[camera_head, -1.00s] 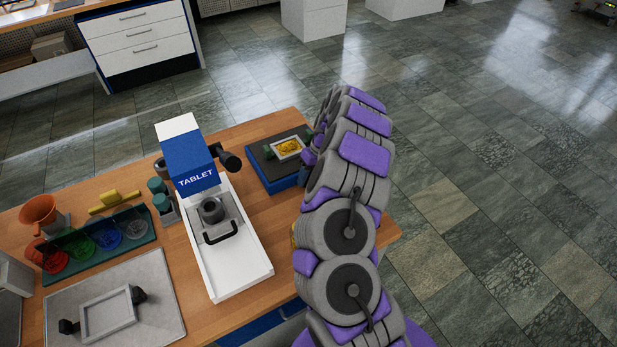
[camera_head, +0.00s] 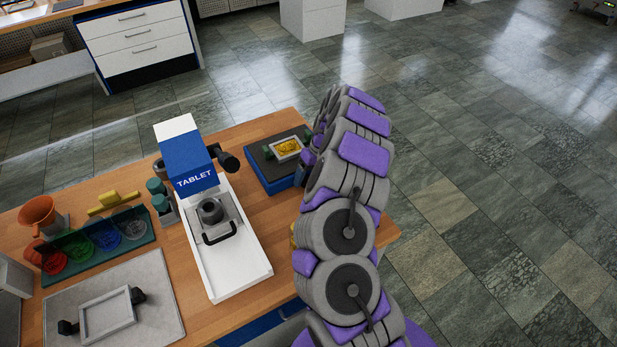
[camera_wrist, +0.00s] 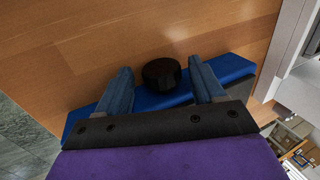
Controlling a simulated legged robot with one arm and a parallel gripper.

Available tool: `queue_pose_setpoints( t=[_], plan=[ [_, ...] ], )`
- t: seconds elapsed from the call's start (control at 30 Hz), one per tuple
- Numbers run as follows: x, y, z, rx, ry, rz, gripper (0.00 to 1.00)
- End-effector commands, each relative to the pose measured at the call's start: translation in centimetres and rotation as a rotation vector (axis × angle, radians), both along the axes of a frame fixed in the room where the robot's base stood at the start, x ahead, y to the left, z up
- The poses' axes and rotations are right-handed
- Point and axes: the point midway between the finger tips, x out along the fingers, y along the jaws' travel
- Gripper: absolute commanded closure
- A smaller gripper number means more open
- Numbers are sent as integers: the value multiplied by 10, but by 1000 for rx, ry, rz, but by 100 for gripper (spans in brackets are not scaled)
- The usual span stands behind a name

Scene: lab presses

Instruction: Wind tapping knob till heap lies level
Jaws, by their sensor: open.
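The tapping device (camera_head: 266,160) is a dark plate on a blue base at the back right of the table. A small pale tray holding a yellow heap (camera_head: 287,147) sits on its top. The heap's surface is too small to judge. In the wrist view, a round black knob (camera_wrist: 161,75) stands at the side of the blue base (camera_wrist: 232,66). My gripper (camera_wrist: 161,80) is open, with one finger on each side of the knob. I cannot tell whether either finger touches it. In the head view my arm hides the gripper and the knob.
A white and blue press marked TABLET (camera_head: 195,180) stands left of the tapping device. Farther left are a rack of coloured dishes (camera_head: 98,243), an orange funnel (camera_head: 37,211) and a grey plate with a frame (camera_head: 160,310). Bare wood (camera_wrist: 130,35) lies beyond the knob.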

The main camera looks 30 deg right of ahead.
Motion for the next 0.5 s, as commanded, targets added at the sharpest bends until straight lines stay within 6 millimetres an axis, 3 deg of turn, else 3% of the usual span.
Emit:
queue_pose_setpoints(
  t=[0.17, 0.5],
  plan=[
    [1, -5, 12, -1, -3, -1, 32],
    [2, -31, 78, -2, -2, -2, 32]
  ],
)
